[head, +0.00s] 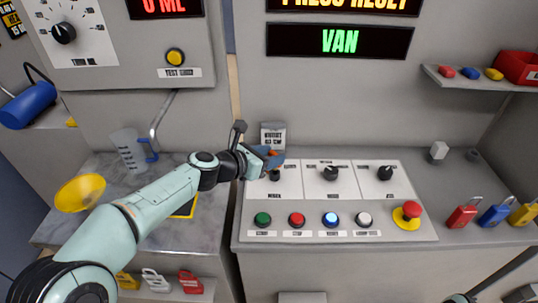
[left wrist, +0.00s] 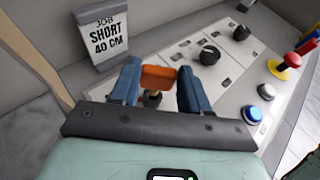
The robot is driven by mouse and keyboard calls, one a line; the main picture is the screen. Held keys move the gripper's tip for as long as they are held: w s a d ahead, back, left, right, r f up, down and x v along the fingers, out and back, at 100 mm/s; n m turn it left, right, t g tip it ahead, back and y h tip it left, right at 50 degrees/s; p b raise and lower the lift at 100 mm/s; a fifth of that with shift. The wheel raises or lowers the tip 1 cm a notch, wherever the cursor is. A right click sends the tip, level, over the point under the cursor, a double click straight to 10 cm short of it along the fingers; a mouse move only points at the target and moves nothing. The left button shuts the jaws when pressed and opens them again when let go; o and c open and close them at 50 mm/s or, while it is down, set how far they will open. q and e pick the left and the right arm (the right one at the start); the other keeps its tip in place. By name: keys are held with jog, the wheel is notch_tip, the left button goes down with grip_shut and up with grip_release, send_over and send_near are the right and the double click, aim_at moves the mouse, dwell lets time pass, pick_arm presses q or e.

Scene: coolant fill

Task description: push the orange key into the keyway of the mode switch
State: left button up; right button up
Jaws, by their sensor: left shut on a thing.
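My left gripper (head: 268,160) is over the left section of the white control panel, at the mode switch (head: 275,175). In the left wrist view its two blue fingers (left wrist: 157,88) stand on either side of the orange key (left wrist: 158,77) and are shut on it. Only a little of the key's orange head (head: 272,153) shows in the head view. A dark, round part of the switch (left wrist: 152,99) shows just below the key in the wrist view. The fingers and key hide the keyway, so I cannot tell whether the key's tip is in it. My right gripper is not in view.
Two black knobs (head: 330,173) (head: 386,173) sit right of the mode switch. A row of buttons (head: 297,219) and a red emergency stop (head: 407,214) lie in front. A job card (head: 272,136) stands behind my gripper. Coloured padlocks (head: 462,214) stand at right.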

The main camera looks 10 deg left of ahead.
pick_arm(q)
jog(key=shift+f+b, duration=1.2)
jog(key=shift+f, duration=0.35)
jog(key=o, duration=1.1)
jog(key=p+v, duration=0.2)
jog(key=v, duration=1.1)
jog(key=shift+s+a, duration=0.1)
jog(key=shift+s, duration=0.1)
